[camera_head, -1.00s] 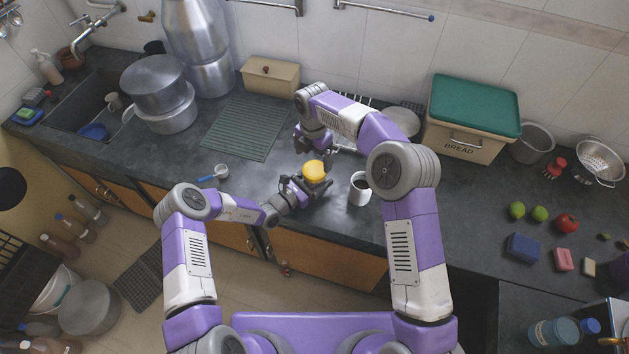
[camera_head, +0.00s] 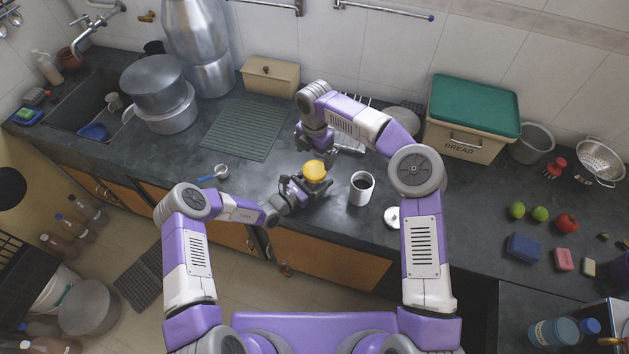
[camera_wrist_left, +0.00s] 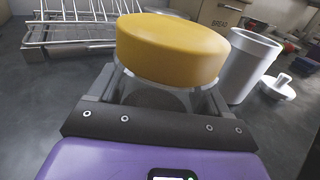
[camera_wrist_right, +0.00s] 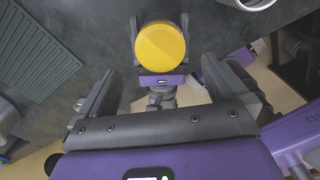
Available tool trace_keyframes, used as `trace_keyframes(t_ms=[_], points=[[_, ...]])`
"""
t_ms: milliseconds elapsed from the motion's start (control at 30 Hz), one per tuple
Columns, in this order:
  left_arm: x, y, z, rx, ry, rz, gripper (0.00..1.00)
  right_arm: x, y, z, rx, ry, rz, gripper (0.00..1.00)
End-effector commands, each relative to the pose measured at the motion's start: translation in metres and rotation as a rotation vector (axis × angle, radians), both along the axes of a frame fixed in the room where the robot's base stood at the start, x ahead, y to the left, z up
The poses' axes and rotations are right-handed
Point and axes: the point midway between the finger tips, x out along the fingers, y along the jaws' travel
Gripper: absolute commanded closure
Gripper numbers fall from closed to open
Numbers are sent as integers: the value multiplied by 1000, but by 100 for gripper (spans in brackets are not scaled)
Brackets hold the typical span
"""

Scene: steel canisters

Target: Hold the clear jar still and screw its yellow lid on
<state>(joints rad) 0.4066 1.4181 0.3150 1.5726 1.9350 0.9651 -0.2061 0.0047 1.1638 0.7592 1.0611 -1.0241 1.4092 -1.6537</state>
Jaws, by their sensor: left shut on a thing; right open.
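The yellow lid (camera_head: 314,171) sits on top of the clear jar (camera_wrist_left: 165,96), which shows in the left wrist view as a see-through band under the lid. The lid looks slightly tilted there; I cannot tell how far its thread is engaged. My left gripper (camera_head: 308,186) is shut on the jar and holds it near the counter's front edge. The jar's lower part is hidden by the gripper. My right gripper (camera_head: 318,152) is open and empty, behind and above the lid. In the right wrist view, the lid (camera_wrist_right: 160,48) shows beyond its spread fingers, apart from them.
A small white knobbed lid (camera_head: 392,217) lies near the front edge. A wire rack (camera_wrist_left: 75,32) stands behind.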

Motion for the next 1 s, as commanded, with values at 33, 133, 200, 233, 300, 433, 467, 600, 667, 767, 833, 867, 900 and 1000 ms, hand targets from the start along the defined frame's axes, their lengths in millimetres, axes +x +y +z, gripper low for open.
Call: trace_keyframes(t_ms=[33,133,200,233,300,433,467,600,667,767,833,867,900,1000], points=[[0,0,0,0,0,0,100,0,0,-3,0,1,0,0],[0,0,0,0,0,0,100,0,0,-13,-1,3,1,0],[0,0,0,0,0,0,100,-1,0,-24,0,5,1,0],[0,0,0,0,0,0,100,-1,0,-29,0,4,0,0],[0,0,0,0,0,0,100,-1,0,-41,0,5,0,0],[0,0,0,0,0,0,100,0,0,-60,0,4,0,0],[0,0,0,0,0,0,100,0,0,-63,0,4,-1,0],[0,0,0,0,0,0,100,0,0,-75,0,1,-1,0],[0,0,0,0,0,0,100,0,0,-78,1,1,-1,0],[0,0,0,0,0,0,100,0,0,-79,1,0,-1,0],[0,0,0,0,0,0,100,0,0,-79,1,-1,-1,0],[0,0,0,0,0,0,100,0,0,-79,1,-1,-1,0],[0,0,0,0,0,0,100,0,0,-79,1,-1,-1,0],[0,0,0,0,0,0,100,0,0,-79,1,-1,-1,5]])
